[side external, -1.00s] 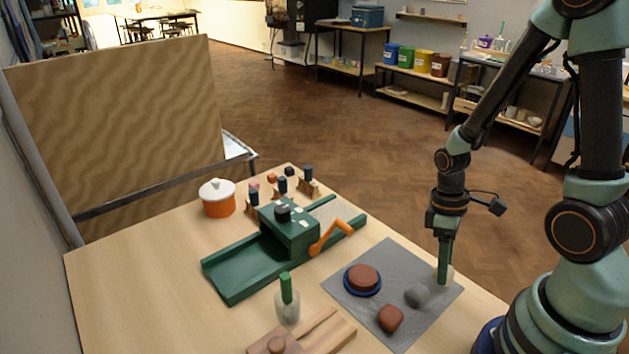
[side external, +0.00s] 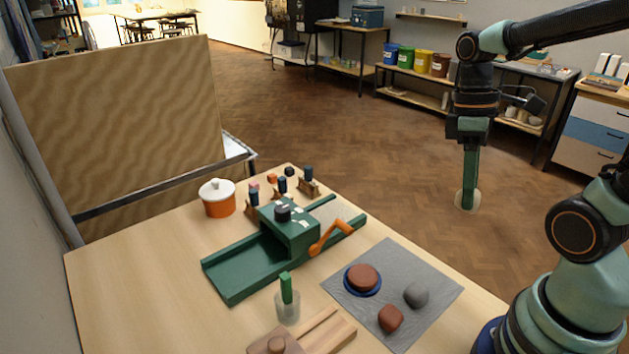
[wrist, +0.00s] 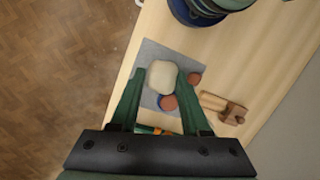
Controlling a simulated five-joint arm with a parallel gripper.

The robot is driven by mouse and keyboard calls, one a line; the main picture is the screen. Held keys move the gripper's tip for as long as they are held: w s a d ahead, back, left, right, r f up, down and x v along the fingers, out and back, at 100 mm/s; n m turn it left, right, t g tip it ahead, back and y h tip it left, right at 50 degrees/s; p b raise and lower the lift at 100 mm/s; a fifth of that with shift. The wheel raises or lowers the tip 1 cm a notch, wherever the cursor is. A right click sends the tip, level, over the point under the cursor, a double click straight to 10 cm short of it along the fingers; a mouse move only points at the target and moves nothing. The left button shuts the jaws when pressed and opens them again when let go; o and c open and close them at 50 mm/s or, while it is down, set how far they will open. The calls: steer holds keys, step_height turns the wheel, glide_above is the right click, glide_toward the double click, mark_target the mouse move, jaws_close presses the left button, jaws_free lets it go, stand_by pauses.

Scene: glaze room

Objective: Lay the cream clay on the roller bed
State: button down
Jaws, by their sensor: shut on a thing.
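My gripper (side external: 469,188) is shut on the cream clay (side external: 467,203), a pale rounded lump, and holds it high in the air, right of the table's far edge. In the wrist view the cream clay (wrist: 162,77) sits between the tips of the two green fingers. The roller bed (side external: 236,272) is a green trough running through a green roller housing (side external: 289,229) with an orange crank (side external: 331,237). The near-left stretch of the bed is bare. A pale grey surface shows on the far side of the housing.
A grey mat (side external: 381,255) holds a red-brown clay disc on a blue dish (side external: 362,279), a grey ball (side external: 416,295) and a brown lump (side external: 390,317). A glass jar (side external: 287,308), wooden tool (side external: 305,336), orange pot (side external: 217,199) and several small stamps surround the roller.

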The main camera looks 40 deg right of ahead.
steer(key=w+r, duration=0.3)
steer(key=w, duration=0.4)
steer(key=m, duration=0.2)
glide_above(320, 220)
steer(key=shift+h, duration=0.4)
steer(key=w+x, duration=0.1)
steer(key=x, duration=0.5)
steer(key=w+x, duration=0.2)
steer(key=x, duration=0.5)
steer(key=w+f+x, duration=0.1)
steer(key=x, duration=0.5)
steer(key=shift+w+a+f, duration=0.1)
steer(key=shift+w+f, duration=0.05)
steer(key=shift+f, duration=0.25)
steer(key=shift+f, duration=0.15)
steer(key=shift+c, duration=1.9)
jaws_free()
